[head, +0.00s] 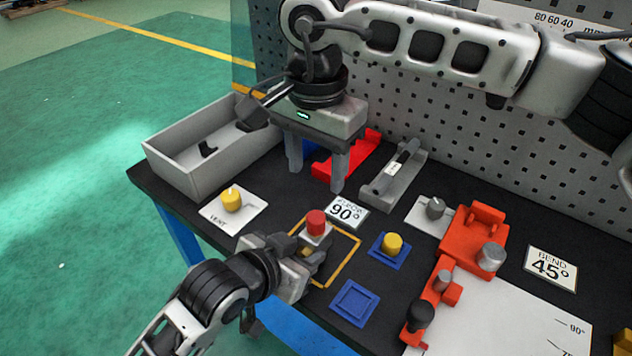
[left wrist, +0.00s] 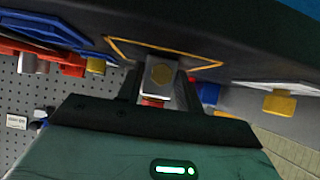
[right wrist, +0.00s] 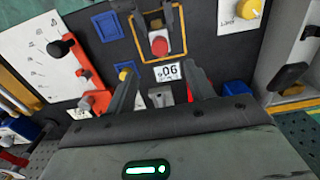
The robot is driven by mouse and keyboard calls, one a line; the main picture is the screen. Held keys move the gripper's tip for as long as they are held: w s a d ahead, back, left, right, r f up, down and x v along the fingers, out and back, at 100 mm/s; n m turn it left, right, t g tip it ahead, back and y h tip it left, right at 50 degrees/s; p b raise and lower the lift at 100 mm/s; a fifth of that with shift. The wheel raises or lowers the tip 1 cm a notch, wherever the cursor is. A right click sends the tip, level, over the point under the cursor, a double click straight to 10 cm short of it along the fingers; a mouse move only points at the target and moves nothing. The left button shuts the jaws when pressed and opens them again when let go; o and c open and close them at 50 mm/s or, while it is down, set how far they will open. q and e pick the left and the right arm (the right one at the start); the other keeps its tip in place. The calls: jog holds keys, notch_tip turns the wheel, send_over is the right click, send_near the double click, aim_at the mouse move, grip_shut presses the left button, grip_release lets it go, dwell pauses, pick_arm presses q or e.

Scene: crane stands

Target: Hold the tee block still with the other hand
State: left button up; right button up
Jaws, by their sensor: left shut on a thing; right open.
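The tee block, a small grey metal block with a red cap (head: 316,224) and a yellow fitting, stands inside the yellow-outlined square (head: 347,266). My left gripper (head: 308,256) is shut on it, low at the table's front edge. The block's grey face with a yellow hexagon (left wrist: 161,75) shows between the fingers in the left wrist view. My right gripper (head: 316,170) is open and empty, pointing down behind the block, apart from it. The red cap (right wrist: 159,46) lies beyond its fingertips in the right wrist view. The fingers hide part of the block.
A grey bin (head: 170,165) stands at the left and a VENT plate with a yellow knob (head: 232,200) before it. A 90° card (head: 346,212), blue pads (head: 355,303) and orange fixtures (head: 470,240) surround the square. A pegboard (head: 480,140) closes the back.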

pick_arm(q)
jog(key=o, duration=1.2)
pick_arm(e)
notch_tip(320, 180, up, 7)
jog(key=shift+r, duration=0.1)
